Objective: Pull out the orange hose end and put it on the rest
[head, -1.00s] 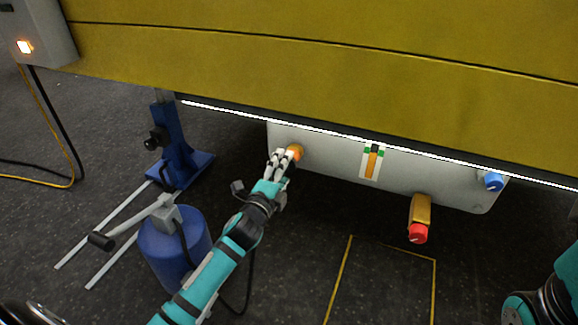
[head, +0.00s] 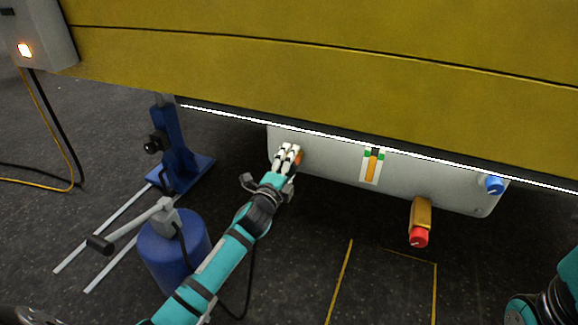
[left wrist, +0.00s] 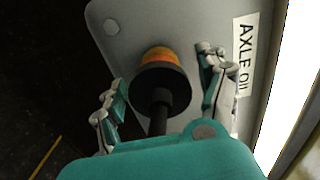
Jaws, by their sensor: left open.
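The orange hose end (left wrist: 160,58) shows in the left wrist view as an orange ring with a wide black collar, against the grey panel (left wrist: 205,25). A black hose or stem runs from it toward my wrist. In the head view only a bit of orange (head: 299,159) shows beside my fingers. My left gripper (head: 288,156) is open at the panel's left end. In the left wrist view its fingers (left wrist: 162,92) stand on either side of the orange end, with visible gaps. My right gripper is out of view. I cannot identify the rest with certainty.
The panel carries a striped gauge-like plate (head: 371,165), an ochre fitting with a red end (head: 419,237) and a blue knob (head: 494,185). A yellow beam (head: 330,75) hangs above. A blue stand (head: 178,140) and blue drum (head: 172,255) are left of my arm.

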